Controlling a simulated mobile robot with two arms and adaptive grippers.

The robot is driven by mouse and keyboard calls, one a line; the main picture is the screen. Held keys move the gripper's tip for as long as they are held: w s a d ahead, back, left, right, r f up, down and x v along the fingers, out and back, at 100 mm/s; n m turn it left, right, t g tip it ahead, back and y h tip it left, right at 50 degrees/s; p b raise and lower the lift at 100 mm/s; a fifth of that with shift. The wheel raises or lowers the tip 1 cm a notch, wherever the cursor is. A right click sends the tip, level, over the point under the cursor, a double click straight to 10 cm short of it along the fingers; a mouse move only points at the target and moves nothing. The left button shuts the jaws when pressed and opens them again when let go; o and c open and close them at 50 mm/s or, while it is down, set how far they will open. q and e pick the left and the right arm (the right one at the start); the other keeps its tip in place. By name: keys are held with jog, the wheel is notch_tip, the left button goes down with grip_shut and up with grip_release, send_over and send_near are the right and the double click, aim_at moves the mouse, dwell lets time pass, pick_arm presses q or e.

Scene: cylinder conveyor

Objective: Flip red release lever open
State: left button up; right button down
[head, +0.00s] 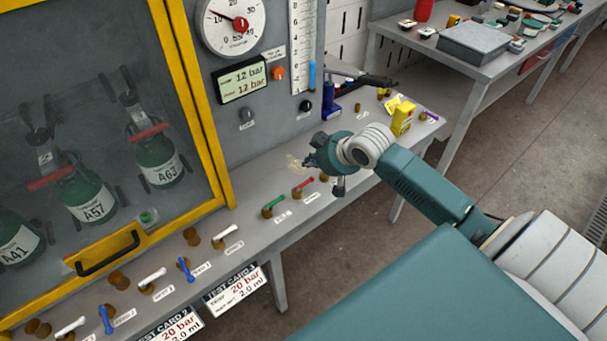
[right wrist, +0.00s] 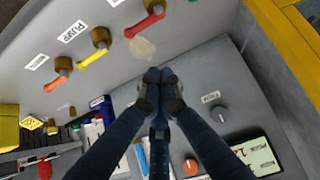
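The red lever (head: 303,187) sits on a brass valve on the grey bench ledge, right of a green lever (head: 273,205). In the right wrist view the red lever (right wrist: 145,25) shows at the top, its handle slanting down-left from its brass base. My right gripper (head: 320,158) is above the ledge, beyond the red lever and apart from it. In the right wrist view the dark fingertips (right wrist: 161,76) are together with nothing visible between them, below the red lever in the picture. My left gripper is not in view.
A yellow lever (right wrist: 91,58) and an orange lever (right wrist: 56,83) stand beside the red one. The grey panel with knobs and a display (head: 242,80) rises behind. A yellow-framed cabinet (head: 217,140) with green cylinders is at left. A yellow box (head: 403,118) stands farther right.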

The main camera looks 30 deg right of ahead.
aim_at(304, 185)
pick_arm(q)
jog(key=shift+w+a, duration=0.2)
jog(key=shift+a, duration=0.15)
pick_arm(e)
jog(key=shift+w+f, duration=0.1)
jog(key=x, duration=0.9)
jog(key=shift+w+p, duration=0.1)
jog(key=shift+p, duration=0.3)
jog(key=shift+f, duration=0.35)
jog(key=s+p, duration=0.2)
jog(key=s, duration=0.1)
jog(key=shift+d+f, duration=0.1)
jog(key=shift+f, duration=0.1)
jog(key=shift+s, duration=0.3)
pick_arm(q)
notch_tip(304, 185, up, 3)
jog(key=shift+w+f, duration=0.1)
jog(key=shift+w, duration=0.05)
pick_arm(e)
jog(key=shift+f, duration=0.15)
jog(key=shift+w, duration=0.1)
